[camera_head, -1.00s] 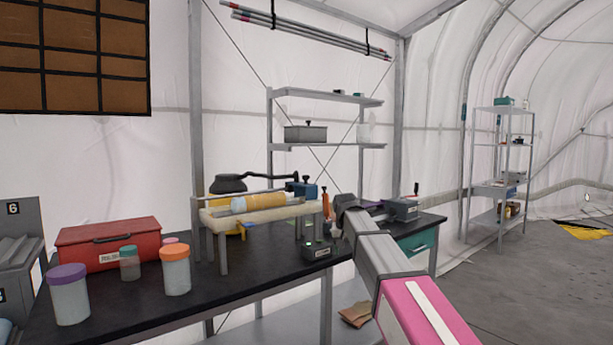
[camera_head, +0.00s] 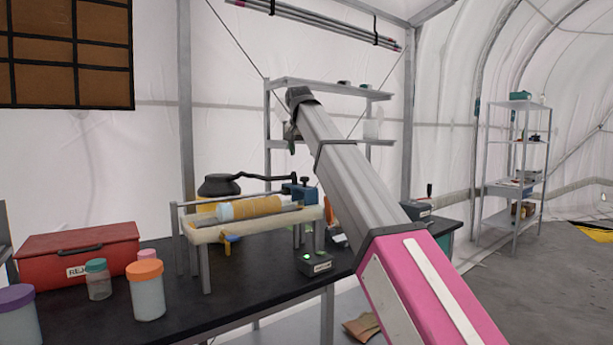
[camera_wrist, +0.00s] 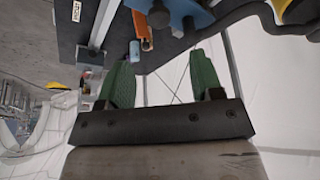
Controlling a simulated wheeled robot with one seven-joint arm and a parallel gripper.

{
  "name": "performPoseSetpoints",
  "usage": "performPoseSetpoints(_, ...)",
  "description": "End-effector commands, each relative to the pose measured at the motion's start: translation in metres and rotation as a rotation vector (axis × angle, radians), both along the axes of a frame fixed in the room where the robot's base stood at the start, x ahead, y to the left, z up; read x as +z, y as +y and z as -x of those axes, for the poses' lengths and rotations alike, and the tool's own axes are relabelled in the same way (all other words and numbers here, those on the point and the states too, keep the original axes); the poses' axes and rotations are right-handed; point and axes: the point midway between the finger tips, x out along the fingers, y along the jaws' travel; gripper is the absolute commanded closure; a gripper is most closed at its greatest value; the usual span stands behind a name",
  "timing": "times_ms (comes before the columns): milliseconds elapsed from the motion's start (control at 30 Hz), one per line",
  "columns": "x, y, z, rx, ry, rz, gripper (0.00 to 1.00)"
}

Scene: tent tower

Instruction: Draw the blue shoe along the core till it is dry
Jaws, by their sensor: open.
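The core (camera_head: 255,207) is a yellow-orange cylinder with a pale end, lying in a cream-coloured stand (camera_head: 215,234) on the black bench. The blue shoe (camera_head: 300,191) is a blue block with a dark knob, at the right end of the rail beside the core. My gripper (camera_head: 292,138) is raised above and behind the bench, in front of the wall shelf, and is apart from the shoe. In the wrist view its green fingers (camera_wrist: 160,78) are spread with nothing between them. A blue block, seemingly the shoe (camera_wrist: 190,14), shows beyond them at the top. Whether the core is wet cannot be told.
A red box (camera_head: 75,253), an orange-lidded jar (camera_head: 147,292) and other jars stand on the bench's left. A small dark box with a green light (camera_head: 315,263) sits right of the stand. A black-handled pot (camera_head: 222,185) is behind. Wall shelves (camera_head: 330,90) stand close to my gripper.

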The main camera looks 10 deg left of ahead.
Motion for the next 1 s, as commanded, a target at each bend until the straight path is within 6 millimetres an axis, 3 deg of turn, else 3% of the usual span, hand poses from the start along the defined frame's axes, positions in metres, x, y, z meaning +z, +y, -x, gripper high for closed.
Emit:
performPoseSetpoints(500,-0.079,0.002,-0.031,0.000,0.003,0.000,0.40)
performPoseSetpoints(700,-0.093,0.002,-0.038,0.000,0.001,0.000,0.40)
performPoseSetpoints(1000,-0.096,0.002,-0.039,0.000,0.001,0.000,0.40)
